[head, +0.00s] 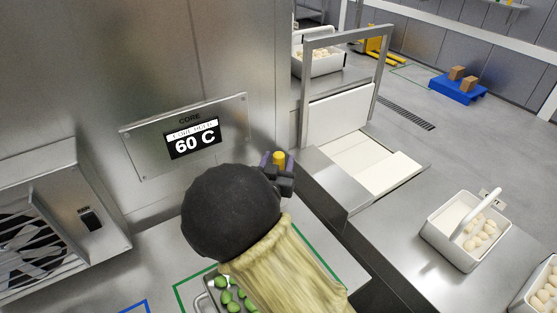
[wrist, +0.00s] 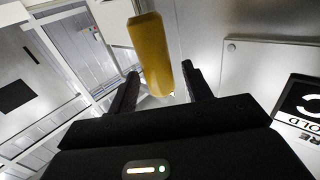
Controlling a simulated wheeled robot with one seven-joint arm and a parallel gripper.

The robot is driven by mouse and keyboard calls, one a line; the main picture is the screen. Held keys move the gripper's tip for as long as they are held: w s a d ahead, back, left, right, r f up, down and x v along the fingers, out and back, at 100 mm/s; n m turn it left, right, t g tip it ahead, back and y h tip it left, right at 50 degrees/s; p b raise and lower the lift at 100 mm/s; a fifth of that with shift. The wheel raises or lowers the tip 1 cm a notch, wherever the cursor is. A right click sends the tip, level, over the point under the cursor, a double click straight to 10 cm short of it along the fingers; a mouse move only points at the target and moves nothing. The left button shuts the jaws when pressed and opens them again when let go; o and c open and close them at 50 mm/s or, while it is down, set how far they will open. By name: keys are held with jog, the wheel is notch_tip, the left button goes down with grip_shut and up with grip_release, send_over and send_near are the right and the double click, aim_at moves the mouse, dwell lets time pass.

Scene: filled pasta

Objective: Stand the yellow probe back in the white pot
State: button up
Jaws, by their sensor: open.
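The yellow probe (wrist: 149,52) stands out in the wrist view between the two fingers of my gripper (wrist: 160,70). The fingers are apart, with a gap showing on each side of the probe. In the head view only a short yellow piece of the probe (head: 279,157) shows at my gripper (head: 277,171), beyond the round dark wrist. What supports the probe is hidden. I cannot make out the white pot in either view; my arm covers part of the counter.
A steel wall with a "60 C" display panel (head: 194,138) is close to the left of my gripper. A steel frame (head: 304,95) stands over a white belt (head: 372,168) to the right. A white handled basket (head: 446,244) holds pale pieces. Green pieces (head: 232,297) lie below my arm.

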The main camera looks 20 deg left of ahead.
jog(key=s+d+b, duration=0.1)
jog(key=s, duration=1)
jog(key=shift+s, duration=0.2)
jog(key=w+d+f+m+g, duration=0.1)
jog(key=w+d+f+g, duration=0.2)
jog(key=d, duration=0.4)
jog(key=w+d+f+g, duration=0.25)
jog(key=d+g, duration=0.25)
jog(key=d, duration=0.3)
jog(key=s+d+g, duration=0.3)
jog(key=s+d, duration=0.3)
jog(key=d, duration=0.3)
jog(key=s+d+g+h, duration=0.1)
jog(key=s+d+g, duration=0.3)
jog(key=s+d, duration=0.3)
jog(key=shift+s+d+h, duration=0.25)
jog(key=shift+d+h, duration=0.05)
jog(key=shift+d, duration=0.55)
